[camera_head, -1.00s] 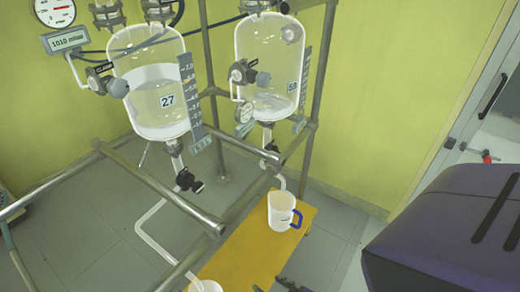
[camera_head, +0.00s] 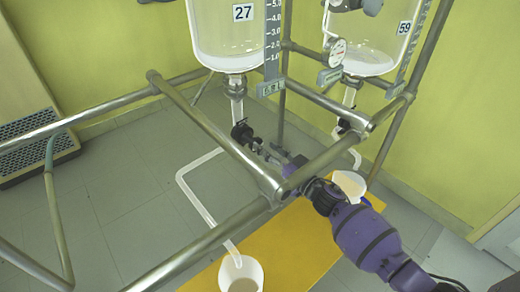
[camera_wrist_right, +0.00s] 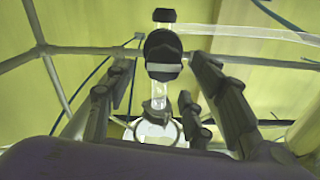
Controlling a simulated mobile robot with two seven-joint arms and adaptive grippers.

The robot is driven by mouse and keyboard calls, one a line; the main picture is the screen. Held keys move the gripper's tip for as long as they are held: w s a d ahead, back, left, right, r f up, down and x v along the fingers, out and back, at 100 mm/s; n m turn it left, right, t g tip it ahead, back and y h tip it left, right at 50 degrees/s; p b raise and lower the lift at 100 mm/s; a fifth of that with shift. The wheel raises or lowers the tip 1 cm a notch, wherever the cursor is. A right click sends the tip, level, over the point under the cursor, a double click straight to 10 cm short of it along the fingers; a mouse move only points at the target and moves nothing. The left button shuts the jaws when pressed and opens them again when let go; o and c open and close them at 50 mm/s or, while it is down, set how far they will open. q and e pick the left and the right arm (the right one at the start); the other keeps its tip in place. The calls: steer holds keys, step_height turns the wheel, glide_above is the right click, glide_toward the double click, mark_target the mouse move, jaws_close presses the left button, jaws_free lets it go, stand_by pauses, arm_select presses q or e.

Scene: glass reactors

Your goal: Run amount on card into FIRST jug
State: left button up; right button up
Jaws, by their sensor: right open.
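Glass vessel 27 (camera_head: 228,40) holds clear liquid above a black drain valve (camera_head: 241,131). My right gripper (camera_head: 257,145) is open beside this valve. In the right wrist view the valve (camera_wrist_right: 163,52) sits between the spread fingers (camera_wrist_right: 158,95), with no visible grip on it. A clear outlet tube (camera_head: 196,195) runs from the valve to a white jug (camera_head: 240,276) at the bottom; the jug's contents are unclear. A small card-like plate (camera_head: 271,88) hangs below the vessel's scale, its writing too small to read. My left gripper is not in view.
Steel frame rails (camera_head: 215,138) cross in front of the vessels, close to my right arm. A second jug (camera_head: 348,184) stands on the yellow bench (camera_head: 290,250), partly hidden by my arm. Vessel 59 (camera_head: 375,45) hangs at the right with a gauge (camera_head: 337,53).

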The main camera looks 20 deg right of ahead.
steer(key=x, duration=0.3)
steer(key=shift+w+a+f+b, duration=0.1)
steer(key=shift+w+b, duration=0.25)
steer(key=c, duration=1.1)
